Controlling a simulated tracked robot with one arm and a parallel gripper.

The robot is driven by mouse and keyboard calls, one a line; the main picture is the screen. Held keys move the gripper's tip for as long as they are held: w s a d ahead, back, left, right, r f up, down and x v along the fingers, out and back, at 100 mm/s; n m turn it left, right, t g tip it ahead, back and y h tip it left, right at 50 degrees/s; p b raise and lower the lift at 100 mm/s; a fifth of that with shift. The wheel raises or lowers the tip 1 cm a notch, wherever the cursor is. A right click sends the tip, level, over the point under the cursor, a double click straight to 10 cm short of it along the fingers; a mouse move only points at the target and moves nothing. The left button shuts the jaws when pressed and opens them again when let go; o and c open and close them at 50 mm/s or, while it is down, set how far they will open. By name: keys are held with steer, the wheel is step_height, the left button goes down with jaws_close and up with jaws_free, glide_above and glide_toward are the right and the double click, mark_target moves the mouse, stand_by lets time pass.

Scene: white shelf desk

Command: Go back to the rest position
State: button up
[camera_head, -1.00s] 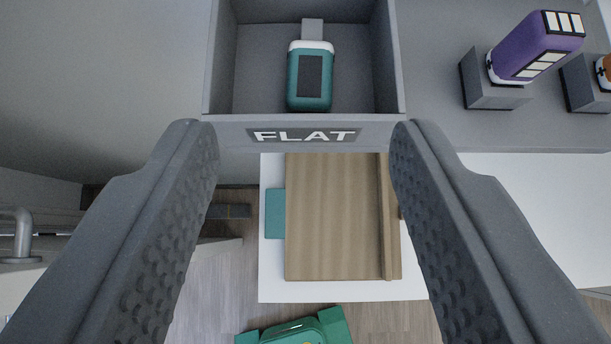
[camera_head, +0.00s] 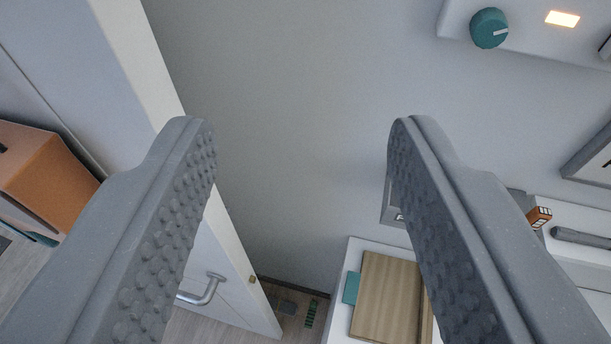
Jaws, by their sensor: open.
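My gripper (camera_head: 302,135) is open, with its two grey textured fingers wide apart and nothing between them. It points at a bare grey wall (camera_head: 290,100). The white desk (camera_head: 350,262) shows low on the right, below and beyond the fingers. A brown wooden board (camera_head: 385,295) lies on it, with a teal piece (camera_head: 352,288) at its left edge. The grey tray at the back of the desk is mostly hidden behind the right finger.
A white door (camera_head: 232,265) with a metal handle (camera_head: 203,290) stands on the left. An orange box (camera_head: 45,175) is at the far left. A white panel with a teal knob (camera_head: 489,28) is at the upper right. A small orange item (camera_head: 539,216) sits right of the right finger.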

steer(key=shift+s+a+r, duration=0.15)
steer(key=shift+a+r, duration=0.05)
step_height(320, 180, down, 5)
steer(key=b, duration=0.4)
steer(key=shift+r+b, duration=0.15)
steer(key=shift+b, duration=0.15)
